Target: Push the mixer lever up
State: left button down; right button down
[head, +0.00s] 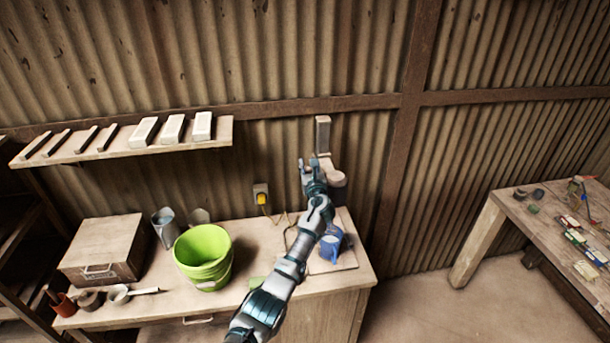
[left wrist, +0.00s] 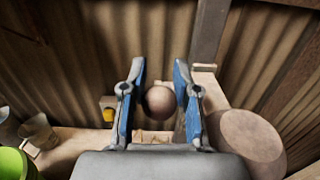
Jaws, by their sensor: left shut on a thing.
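The mixer (head: 323,135) stands at the back right of the workbench against the metal wall, its post upright. A round brown lever knob (left wrist: 159,102) shows in the left wrist view between the two blue-edged fingers of my left gripper (left wrist: 160,75). My left gripper (head: 309,166) is shut on this knob; in the head view it covers the knob and most of the lever. A round part of the mixer (left wrist: 250,138) sits right of the fingers. A blue jug (head: 331,247) stands below the mixer. My right gripper is in neither view.
A green bucket (head: 203,256), a metal jug (head: 165,228) and a wooden box (head: 103,246) stand on the bench (head: 330,288) to the left. A yellow plug (head: 262,199) is in the wall socket. A shelf (head: 60,153) holds pale blocks above. Another table (head: 520,218) stands far right.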

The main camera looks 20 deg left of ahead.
pick_arm(q)
jog(key=shift+w+a+r+g+h+p, duration=0.3)
jog(key=shift+w+a+r+g+p, duration=0.1)
jog(key=shift+w+r+g, duration=0.25)
jog(key=shift+w+a+r+h, duration=0.1)
jog(key=shift+w+r+h, duration=0.05)
jog(key=shift+r+h, duration=0.15)
jog(key=shift+w+a+g+p, duration=0.15)
jog(key=shift+w+g+p, duration=0.15)
jog(key=shift+g, duration=0.15)
dwell(1.3)
dwell(1.5)
jog(key=c, duration=1.1)
grip_release()
jog(key=shift+w+a+f, duration=0.1)
jog(key=shift+w+f, duration=0.05)
jog(key=shift+w, duration=0.25)
jog(key=shift+s+r, duration=0.2)
jog(key=shift+s+d+r, duration=0.15)
jog(key=shift+s+d, duration=0.25)
jog(key=shift+s, duration=0.15)
jog(key=v, duration=1)
jog(key=shift+s+d+f, duration=0.1)
jog(key=shift+f, duration=0.15)
